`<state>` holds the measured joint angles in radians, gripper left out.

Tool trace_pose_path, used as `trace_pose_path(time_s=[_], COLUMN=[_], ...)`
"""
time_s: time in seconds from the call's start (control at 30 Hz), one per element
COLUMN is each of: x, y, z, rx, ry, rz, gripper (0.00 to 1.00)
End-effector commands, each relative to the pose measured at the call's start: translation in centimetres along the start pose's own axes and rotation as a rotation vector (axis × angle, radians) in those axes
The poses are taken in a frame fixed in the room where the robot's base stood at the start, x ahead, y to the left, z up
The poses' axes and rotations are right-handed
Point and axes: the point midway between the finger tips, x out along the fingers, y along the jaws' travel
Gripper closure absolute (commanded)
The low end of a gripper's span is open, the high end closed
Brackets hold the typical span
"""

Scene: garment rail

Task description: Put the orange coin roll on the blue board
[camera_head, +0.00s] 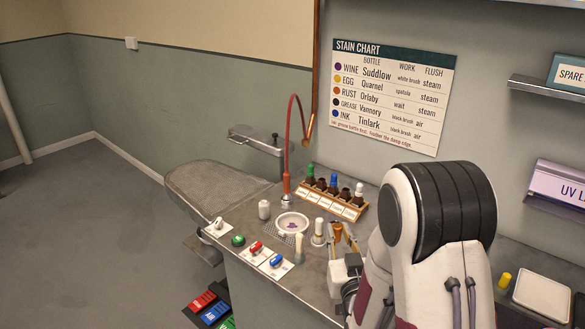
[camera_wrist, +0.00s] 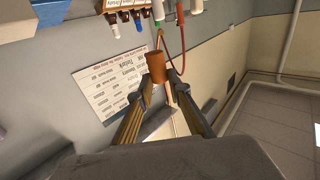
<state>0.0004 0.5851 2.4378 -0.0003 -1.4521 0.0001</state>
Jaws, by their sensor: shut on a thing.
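My gripper (camera_head: 342,238) is shut on the orange coin roll (camera_head: 337,231), holding it upright or nearly so above the counter, near the bottles. In the wrist view the orange roll (camera_wrist: 156,67) sits between the tips of my two fingers (camera_wrist: 160,82). I cannot make out the blue board clearly; a dark blue sliver (camera_head: 579,308) shows at the right edge of the head view, and I cannot tell whether it is the board.
A rack of bottles (camera_head: 332,198), a round dish (camera_head: 292,222), a white cylinder (camera_head: 264,210) and a brush (camera_head: 299,247) stand on the counter. My arm hides its middle. A yellow cylinder (camera_head: 505,280) and white pad (camera_head: 543,297) lie right. A red hose (camera_head: 290,125) rises behind.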

Motion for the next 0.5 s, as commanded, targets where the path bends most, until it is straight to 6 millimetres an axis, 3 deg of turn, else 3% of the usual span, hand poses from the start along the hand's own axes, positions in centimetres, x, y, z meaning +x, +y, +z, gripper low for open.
trace_pose_path(time_s=[0.27, 0.5], x=[0.0, 0.0], y=[-0.9, -4.8], z=[0.1, 1.1], rx=[0.0, 0.0], ry=[0.0, 0.0], rz=[-0.016, -0.081], gripper=[1.0, 1.0])
